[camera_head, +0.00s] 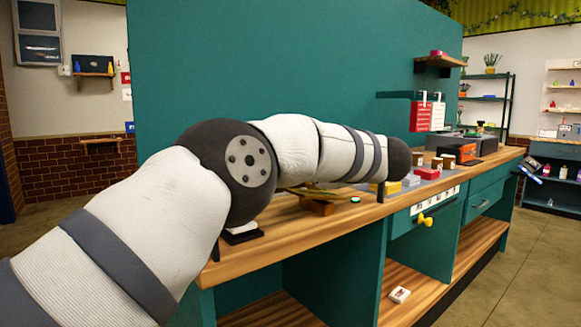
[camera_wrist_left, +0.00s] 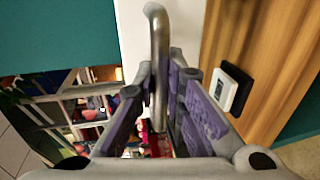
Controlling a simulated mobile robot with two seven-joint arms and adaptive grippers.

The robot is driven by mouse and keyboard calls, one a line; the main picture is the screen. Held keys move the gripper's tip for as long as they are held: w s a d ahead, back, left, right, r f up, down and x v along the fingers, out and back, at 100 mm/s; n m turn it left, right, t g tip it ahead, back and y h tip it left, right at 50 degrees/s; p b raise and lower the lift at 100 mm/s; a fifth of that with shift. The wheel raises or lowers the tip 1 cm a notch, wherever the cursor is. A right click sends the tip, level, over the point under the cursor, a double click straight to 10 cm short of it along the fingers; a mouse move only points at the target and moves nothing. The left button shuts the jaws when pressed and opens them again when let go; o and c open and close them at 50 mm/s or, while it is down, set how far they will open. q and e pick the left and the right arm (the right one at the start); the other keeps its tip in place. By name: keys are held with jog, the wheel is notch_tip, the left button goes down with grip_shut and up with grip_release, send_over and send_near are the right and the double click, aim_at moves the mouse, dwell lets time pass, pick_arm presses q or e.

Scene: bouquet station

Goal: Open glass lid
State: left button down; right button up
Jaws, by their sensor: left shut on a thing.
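In the left wrist view, my left gripper (camera_wrist_left: 162,75) has its two purple-padded fingers on either side of a grey metal bar handle (camera_wrist_left: 158,38). It is shut on this handle, whose rounded upper end stands out past the fingertips. Whether the handle belongs to the glass lid I cannot tell. No glass pane can be made out. In the head view, my left arm reaches across the bench from the left. Its gripper and the handle are hidden there. My right gripper is in neither view.
The wooden bench top (camera_head: 275,238) runs back to the right, with a black-and-white device (camera_head: 243,232) near its front end. A wooden stand (camera_head: 318,206) is partly behind my arm. Beyond are dark cups (camera_head: 448,160) and an orange-and-black box (camera_head: 470,147). A teal partition (camera_head: 300,60) rises behind.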

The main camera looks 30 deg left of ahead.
pick_arm(q)
jog(key=shift+f+v, duration=0.25)
jog(key=shift+v, duration=0.8)
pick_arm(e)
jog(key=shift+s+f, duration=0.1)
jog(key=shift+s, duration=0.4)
pick_arm(q)
jog(key=shift+d, duration=0.1)
jog(key=c, duration=1.7)
grip_release()
jog(key=shift+o, duration=0.2)
jog(key=v, duration=1.2)
jog(key=shift+s, duration=0.1)
